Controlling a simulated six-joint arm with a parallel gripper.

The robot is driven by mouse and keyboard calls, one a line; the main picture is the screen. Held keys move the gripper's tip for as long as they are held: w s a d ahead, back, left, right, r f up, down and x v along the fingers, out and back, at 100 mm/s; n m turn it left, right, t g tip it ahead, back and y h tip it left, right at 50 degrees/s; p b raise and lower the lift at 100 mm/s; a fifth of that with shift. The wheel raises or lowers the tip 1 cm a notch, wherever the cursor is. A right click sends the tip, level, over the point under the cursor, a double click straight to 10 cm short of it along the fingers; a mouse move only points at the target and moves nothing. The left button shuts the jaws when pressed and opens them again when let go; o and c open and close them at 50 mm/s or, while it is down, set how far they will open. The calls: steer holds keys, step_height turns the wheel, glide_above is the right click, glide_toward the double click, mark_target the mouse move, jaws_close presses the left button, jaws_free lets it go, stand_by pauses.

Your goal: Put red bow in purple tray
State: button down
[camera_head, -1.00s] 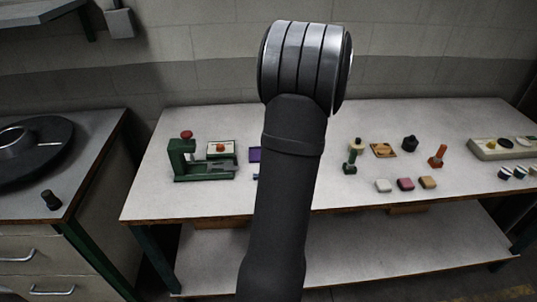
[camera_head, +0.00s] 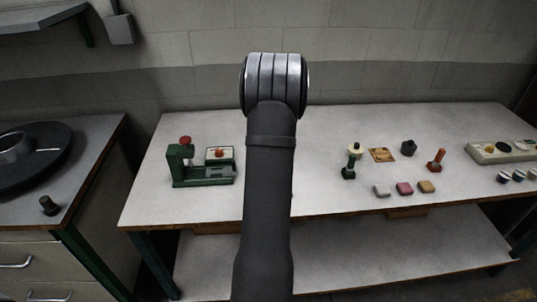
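My arm's dark upper link and its silver-banded joint stand in the middle of the head view and cover part of the table. My gripper is out of view. The purple tray is hidden now, apparently behind my arm. I cannot make out a red bow. A green hat press (camera_head: 205,178) with a red knob (camera_head: 185,140) stands at the table's left. Beside it is a pale square plate (camera_head: 227,156) with a small orange-red piece (camera_head: 219,152) on it.
Right of my arm are a green stamp (camera_head: 348,171), a wooden board (camera_head: 381,155), a black piece (camera_head: 408,147), an orange stamp (camera_head: 435,161) and small white, pink (camera_head: 404,188) and tan blocks. A pale tray (camera_head: 480,154) is at far right. The table's front is mostly clear.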

steer(key=shift+f, duration=0.45)
steer(key=shift+f, duration=0.15)
steer(key=c, duration=1.2)
jaws_free()
steer(key=v, duration=1.2)
steer(key=shift+s, duration=0.1)
